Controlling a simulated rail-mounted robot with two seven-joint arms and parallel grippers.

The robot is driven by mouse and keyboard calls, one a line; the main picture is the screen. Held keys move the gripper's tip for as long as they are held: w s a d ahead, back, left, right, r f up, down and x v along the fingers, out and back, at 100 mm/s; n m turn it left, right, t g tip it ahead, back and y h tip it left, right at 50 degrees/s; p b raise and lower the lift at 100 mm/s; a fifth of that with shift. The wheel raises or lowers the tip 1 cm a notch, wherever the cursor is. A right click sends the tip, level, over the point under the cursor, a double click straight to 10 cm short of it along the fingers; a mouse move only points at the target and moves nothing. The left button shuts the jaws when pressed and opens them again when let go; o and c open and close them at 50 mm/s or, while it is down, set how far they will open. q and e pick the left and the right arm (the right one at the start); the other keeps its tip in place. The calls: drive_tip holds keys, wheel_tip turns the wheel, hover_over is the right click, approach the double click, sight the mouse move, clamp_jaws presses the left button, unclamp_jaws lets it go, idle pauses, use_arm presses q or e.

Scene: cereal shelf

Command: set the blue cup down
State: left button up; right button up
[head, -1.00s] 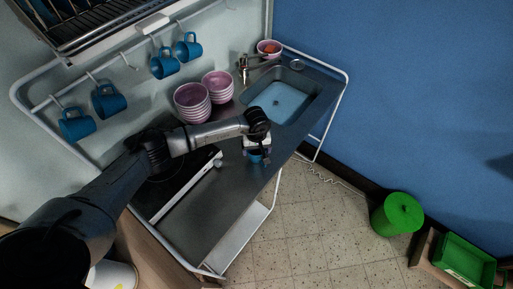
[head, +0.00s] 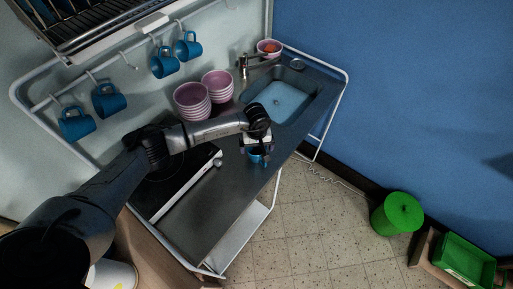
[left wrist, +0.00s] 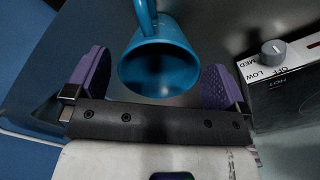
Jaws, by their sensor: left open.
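The blue cup (head: 256,158) is at the front edge area of the steel counter (head: 222,215), under my left gripper (head: 258,149). In the left wrist view the cup (left wrist: 158,62) shows its open rim towards the camera, with its handle pointing away at the top. My left gripper (left wrist: 155,85) is open, with one purple finger on each side of the cup. Gaps show between the fingers and the cup wall. The cup's base is hidden, so I cannot see its contact with the counter. My right gripper is not in view.
A black hob with a control knob (left wrist: 272,47) is beside the cup. Pink bowl stacks (head: 192,101) stand behind, and a sink (head: 283,101) lies to the right. Several blue mugs (head: 108,98) hang from the rail. The counter's near left part is clear.

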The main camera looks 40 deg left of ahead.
use_arm(q)
wheel_tip(320, 180, up, 11)
drive_tip(key=b, duration=0.1)
idle(0.3)
drive_tip(key=shift+f, duration=0.1)
